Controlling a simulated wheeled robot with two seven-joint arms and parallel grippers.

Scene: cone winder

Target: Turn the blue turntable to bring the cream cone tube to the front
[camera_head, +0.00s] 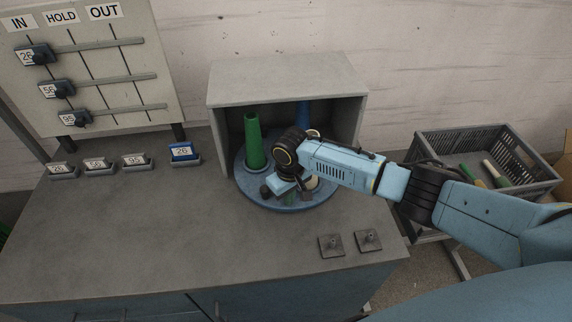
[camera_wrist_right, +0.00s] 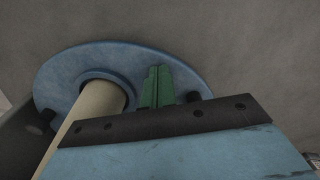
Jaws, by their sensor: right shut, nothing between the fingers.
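The blue turntable (camera_head: 250,186) sits on the bench, its back part inside a grey open-fronted box. A green cone tube (camera_head: 254,142) stands upright at its left. A blue cone tube (camera_head: 303,114) stands at the back right. The cream cone tube (camera_head: 313,184) is at the right, mostly hidden behind my right wrist; it shows at the left in the right wrist view (camera_wrist_right: 92,112). Dark knobs (camera_head: 265,191) stand near the turntable's rim. My right gripper (camera_head: 289,200) is shut and empty, low over the turntable's front; its green fingers (camera_wrist_right: 157,84) are together, contact unclear. My left gripper is not in view.
The grey box (camera_head: 285,84) closes over the turntable's back. Numbered blocks (camera_head: 134,161) line the bench's left, below a sliding-marker board (camera_head: 95,60). Two square plates with pegs (camera_head: 331,245) lie front right. A grey crate (camera_head: 515,170) with tubes stands right. The front left bench is clear.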

